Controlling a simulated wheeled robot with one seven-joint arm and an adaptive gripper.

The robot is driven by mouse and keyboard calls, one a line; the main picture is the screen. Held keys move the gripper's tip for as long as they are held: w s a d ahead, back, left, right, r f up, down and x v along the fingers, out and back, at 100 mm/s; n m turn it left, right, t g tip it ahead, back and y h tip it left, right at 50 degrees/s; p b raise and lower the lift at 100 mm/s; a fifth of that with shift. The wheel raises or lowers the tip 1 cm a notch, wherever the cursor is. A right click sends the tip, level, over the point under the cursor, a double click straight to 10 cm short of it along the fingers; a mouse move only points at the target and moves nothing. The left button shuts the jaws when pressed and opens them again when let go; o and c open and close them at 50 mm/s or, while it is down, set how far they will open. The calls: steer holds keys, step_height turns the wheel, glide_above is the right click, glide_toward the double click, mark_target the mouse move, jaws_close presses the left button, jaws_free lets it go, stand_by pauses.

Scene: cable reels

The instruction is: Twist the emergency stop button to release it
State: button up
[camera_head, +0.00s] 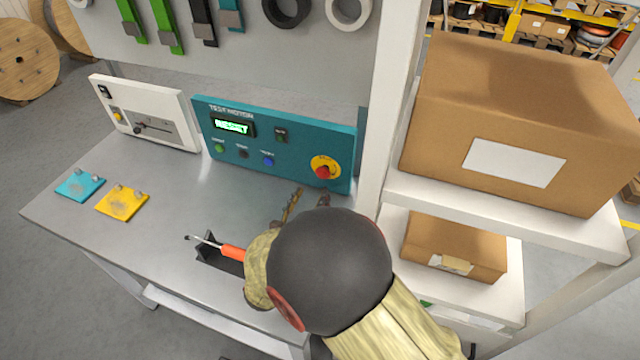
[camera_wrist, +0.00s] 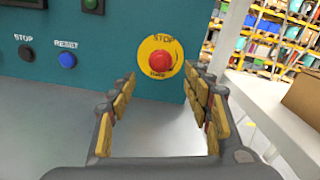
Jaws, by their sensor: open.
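The emergency stop button (camera_head: 323,172) is a red knob on a yellow round plate at the right end of the teal test panel (camera_head: 230,167). In the wrist view the red button (camera_wrist: 160,61) faces me, with its yellow plate marked STOP around it. My gripper (camera_wrist: 160,100) is open, with its two yellow-padded fingers spread left and right. The button shows between and beyond the fingertips, apart from them. Nothing is between the fingers. In the head view my gripper (camera_head: 308,203) is in front of the panel, just below the button, partly hidden by my arm.
Blue RESET (camera_wrist: 67,60) and black STOP (camera_wrist: 26,52) buttons sit left of the emergency stop. A screwdriver (camera_head: 232,253) lies in a black holder on the grey bench (camera_head: 165,215). A white shelf post (camera_head: 383,120) stands right of the panel, with cardboard boxes (camera_head: 450,155) beyond it.

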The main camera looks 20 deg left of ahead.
mark_target(321, 176)
steer(key=w, duration=0.5)
steer(key=w+b, duration=0.1)
steer(key=w, duration=0.1)
steer(key=shift+w+d, duration=0.15)
steer(key=shift+d, duration=0.15)
steer(key=shift+c, duration=0.3)
steer(key=c, duration=1.1)
steer(key=m+b, duration=0.3)
steer(key=m, duration=0.1)
steer(key=shift+b, duration=0.35)
steer(key=shift+m+b, duration=1.65)
steer(key=shift+m, duration=0.25)
steer(key=shift+r, duration=0.1)
